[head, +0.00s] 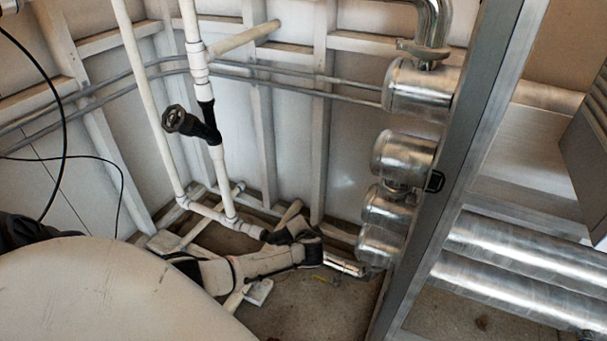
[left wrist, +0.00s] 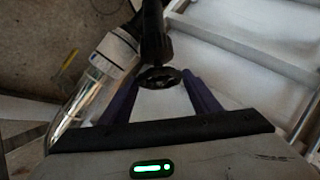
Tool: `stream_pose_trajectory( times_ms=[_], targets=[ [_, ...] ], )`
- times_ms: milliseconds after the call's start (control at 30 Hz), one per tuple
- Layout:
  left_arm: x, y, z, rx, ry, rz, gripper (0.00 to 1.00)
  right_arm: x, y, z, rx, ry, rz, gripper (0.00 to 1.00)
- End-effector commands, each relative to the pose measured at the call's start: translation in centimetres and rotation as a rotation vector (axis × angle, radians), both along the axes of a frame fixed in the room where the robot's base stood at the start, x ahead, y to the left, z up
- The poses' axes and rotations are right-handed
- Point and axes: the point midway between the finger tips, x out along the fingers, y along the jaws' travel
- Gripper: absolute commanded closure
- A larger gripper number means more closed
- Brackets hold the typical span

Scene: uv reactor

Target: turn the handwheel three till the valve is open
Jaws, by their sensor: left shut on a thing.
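A black handwheel (left wrist: 160,75) on a dark valve stem (left wrist: 155,35) sits between the two purple fingers of my left gripper (left wrist: 158,84) in the left wrist view. The fingers are shut on its rim, one on each side. In the head view my left arm reaches in low from the left, and my left gripper (head: 306,246) is near the floor pipes. The held wheel cannot be made out there. Another black handwheel (head: 175,118) stands on a white upright pipe at upper left, away from the gripper. No number shows on either wheel. My right gripper is out of view.
A shiny steel pipe (left wrist: 82,95) with a white collar runs close beside the left fingers. Steel cylinders (head: 404,155) and a grey metal post (head: 455,160) stand to the right. White pipes (head: 160,110) rise along the back wall.

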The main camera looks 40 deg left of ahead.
Motion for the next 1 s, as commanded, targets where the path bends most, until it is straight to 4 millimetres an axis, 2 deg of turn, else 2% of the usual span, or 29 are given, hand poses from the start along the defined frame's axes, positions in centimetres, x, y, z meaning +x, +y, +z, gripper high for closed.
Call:
stream_pose_trajectory(
  times_ms=[267,300,400,733,900,1000],
  targets=[
    [-0.1,0.0,-0.1,-0.004,0.001,0.005,0.66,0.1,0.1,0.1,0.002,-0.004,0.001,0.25],
    [-0.1,0.0,-0.2,-0.004,0.001,0.005,0.4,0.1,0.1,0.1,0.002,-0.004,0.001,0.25],
    [-0.1,0.0,-0.1,-0.004,0.001,0.005,0.26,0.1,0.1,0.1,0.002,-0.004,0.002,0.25],
    [-0.2,-0.2,0.3,-0.002,0.0,0.002,0.26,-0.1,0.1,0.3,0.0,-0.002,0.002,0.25],
    [-1.5,-1.5,2.0,-0.004,0.001,0.001,0.26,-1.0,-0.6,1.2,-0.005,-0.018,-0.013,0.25],
    [-2.6,-2.7,3.3,-0.004,0.001,0.0,0.26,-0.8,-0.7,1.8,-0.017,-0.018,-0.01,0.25]
  ],
)
